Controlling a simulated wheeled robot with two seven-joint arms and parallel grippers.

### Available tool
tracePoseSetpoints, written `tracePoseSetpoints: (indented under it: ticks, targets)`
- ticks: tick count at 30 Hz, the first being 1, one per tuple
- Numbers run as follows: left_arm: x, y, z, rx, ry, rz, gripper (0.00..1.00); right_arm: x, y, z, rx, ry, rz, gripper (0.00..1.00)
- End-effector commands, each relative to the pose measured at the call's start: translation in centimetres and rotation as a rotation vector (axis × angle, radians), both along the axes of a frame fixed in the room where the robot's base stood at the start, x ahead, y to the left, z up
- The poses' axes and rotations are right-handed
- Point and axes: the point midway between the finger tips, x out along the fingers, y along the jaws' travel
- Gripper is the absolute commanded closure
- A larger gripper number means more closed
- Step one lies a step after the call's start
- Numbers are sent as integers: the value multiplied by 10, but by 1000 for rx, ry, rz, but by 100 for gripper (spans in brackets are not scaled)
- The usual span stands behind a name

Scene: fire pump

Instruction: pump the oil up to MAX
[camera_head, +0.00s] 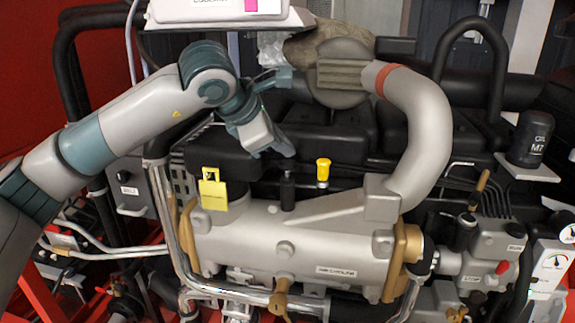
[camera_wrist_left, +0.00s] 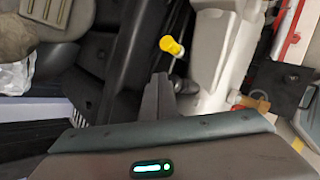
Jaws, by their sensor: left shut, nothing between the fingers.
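My left gripper (camera_head: 272,148) is shut and empty, above the engine's top. In the left wrist view its closed fingers (camera_wrist_left: 158,97) point toward a short dark post (camera_wrist_left: 186,86). That black post (camera_head: 287,188) stands on the grey cylinder housing (camera_head: 270,245), below the fingertips and apart from them in the head view. A yellow-capped stick (camera_head: 323,170) stands just right of the post, and it also shows in the left wrist view (camera_wrist_left: 172,46). A black canister (camera_head: 531,138) at the right bears white lettering, partly legible as oil. My right gripper is not in view.
A large grey curved pipe (camera_head: 420,125) rises right of the post. A yellow tag (camera_head: 214,190) hangs on the left. A round gauge (camera_head: 553,262) sits at the lower right. A white box (camera_head: 215,12) overhangs the top. Hoses and pipes crowd the sides.

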Motion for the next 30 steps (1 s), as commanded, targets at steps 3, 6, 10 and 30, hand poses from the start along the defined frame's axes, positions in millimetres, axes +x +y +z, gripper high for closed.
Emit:
tracePoseSetpoints:
  ticks: [3,6,10,30]
  targets:
    - [0,0,-3,0,0,0,100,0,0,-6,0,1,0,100]
    - [0,0,-3,0,0,0,100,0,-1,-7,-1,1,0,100]
    - [0,0,-3,0,0,0,100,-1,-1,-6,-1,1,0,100]
    - [0,0,-7,0,1,-1,100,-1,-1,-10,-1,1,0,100]
